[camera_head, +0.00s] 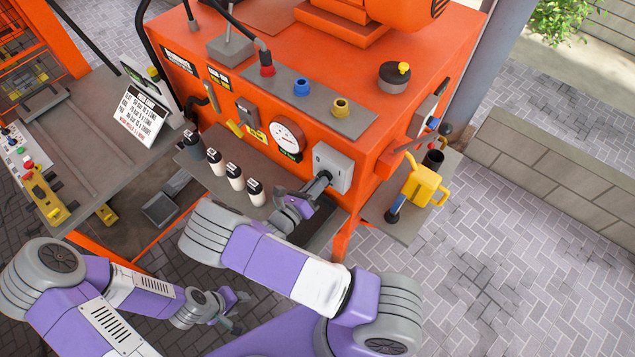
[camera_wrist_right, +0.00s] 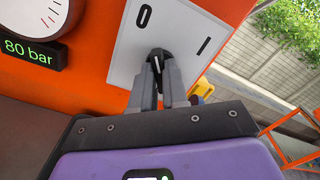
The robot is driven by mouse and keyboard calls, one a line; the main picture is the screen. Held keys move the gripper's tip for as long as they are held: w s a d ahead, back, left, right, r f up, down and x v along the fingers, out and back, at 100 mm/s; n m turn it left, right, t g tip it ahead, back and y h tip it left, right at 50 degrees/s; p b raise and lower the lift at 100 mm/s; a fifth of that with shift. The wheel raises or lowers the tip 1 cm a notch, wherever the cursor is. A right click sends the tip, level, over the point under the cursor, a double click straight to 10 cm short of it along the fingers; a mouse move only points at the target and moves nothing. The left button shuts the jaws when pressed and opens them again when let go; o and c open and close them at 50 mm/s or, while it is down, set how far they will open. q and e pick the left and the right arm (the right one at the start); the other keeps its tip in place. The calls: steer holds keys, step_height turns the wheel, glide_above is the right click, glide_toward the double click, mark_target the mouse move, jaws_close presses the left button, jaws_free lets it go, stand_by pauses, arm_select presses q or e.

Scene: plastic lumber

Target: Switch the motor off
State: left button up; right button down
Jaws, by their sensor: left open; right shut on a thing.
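The motor's switch box (camera_head: 333,166) is a grey plate on the front of the orange machine (camera_head: 380,80). In the right wrist view the switch plate (camera_wrist_right: 190,35) carries a "0" at upper left and a "1" at right. Its black knob (camera_wrist_right: 156,58) has a white line that points roughly up, nearer the "0" than the "1". My right gripper (camera_head: 318,186) is at the box, its fingers shut on the knob; they also show in the wrist view (camera_wrist_right: 160,80) and hide part of it. My left gripper (camera_head: 238,310) is open and empty, low over the paving.
A pressure gauge (camera_head: 287,137) sits left of the switch, with a green "80 bar" display (camera_wrist_right: 32,50). Several black-capped white bottles (camera_head: 235,177) stand on the shelf below. A yellow can (camera_head: 425,184) stands on a side shelf at right.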

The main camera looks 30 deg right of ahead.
stand_by(0.4)
steer(key=c, duration=1.1)
jaws_free()
steer(key=shift+c, duration=0.2)
steer(key=shift+a, duration=0.1)
steer(key=b+v, duration=0.1)
steer(key=v, duration=0.6)
steer(key=shift+a, duration=0.15)
steer(key=shift+s, duration=0.1)
